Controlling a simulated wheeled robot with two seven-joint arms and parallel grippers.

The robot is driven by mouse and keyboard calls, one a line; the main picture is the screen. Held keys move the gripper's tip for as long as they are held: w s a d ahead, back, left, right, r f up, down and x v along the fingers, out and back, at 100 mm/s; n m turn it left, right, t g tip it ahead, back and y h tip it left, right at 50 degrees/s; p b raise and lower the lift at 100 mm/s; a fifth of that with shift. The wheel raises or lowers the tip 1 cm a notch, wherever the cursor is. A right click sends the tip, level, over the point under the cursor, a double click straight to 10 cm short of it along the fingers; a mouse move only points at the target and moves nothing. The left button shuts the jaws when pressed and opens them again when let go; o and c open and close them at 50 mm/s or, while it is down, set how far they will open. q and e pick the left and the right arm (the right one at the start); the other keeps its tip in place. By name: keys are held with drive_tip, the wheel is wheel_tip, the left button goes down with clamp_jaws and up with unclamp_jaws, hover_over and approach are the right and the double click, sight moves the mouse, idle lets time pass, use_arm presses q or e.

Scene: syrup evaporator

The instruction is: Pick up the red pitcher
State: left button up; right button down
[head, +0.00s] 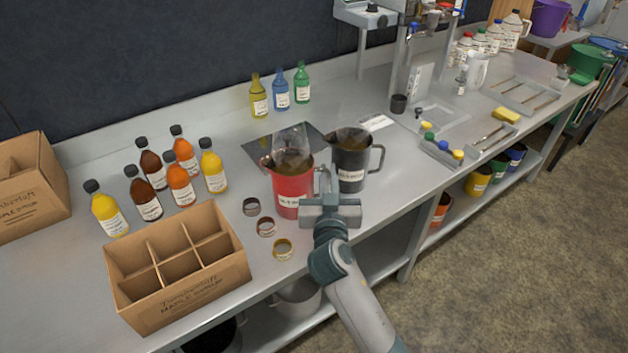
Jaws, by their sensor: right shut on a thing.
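The red pitcher (290,190) is upright at the middle of the metal table, with a white label on its front and dark liquid inside. A clear, see-through shape shows above its rim. My right gripper (325,182) is at the pitcher's right side, where its handle would be, and is shut on it. The gripper hides the handle. I cannot tell whether the pitcher's base touches the table. My left gripper is not in view.
A black pitcher (351,163) stands close on the right of the gripper. A divided cardboard box (176,264) and several syrup bottles (183,155) stand further left. The table's front edge is near my arm.

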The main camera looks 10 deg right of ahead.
drive_tip(key=shift+r, duration=1.95)
drive_tip(key=shift+d+r, duration=0.1)
drive_tip(key=shift+r, duration=0.25)
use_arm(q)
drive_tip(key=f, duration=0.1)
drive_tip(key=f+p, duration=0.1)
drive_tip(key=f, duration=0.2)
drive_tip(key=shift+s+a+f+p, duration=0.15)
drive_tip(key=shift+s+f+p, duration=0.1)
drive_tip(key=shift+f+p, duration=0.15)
use_arm(e)
drive_tip(key=s+d+r, duration=0.6)
drive_tip(key=s+d, duration=0.1)
drive_tip(key=d, duration=0.1)
drive_tip(key=shift+s+d+r, duration=0.25)
drive_tip(key=shift+d, duration=0.05)
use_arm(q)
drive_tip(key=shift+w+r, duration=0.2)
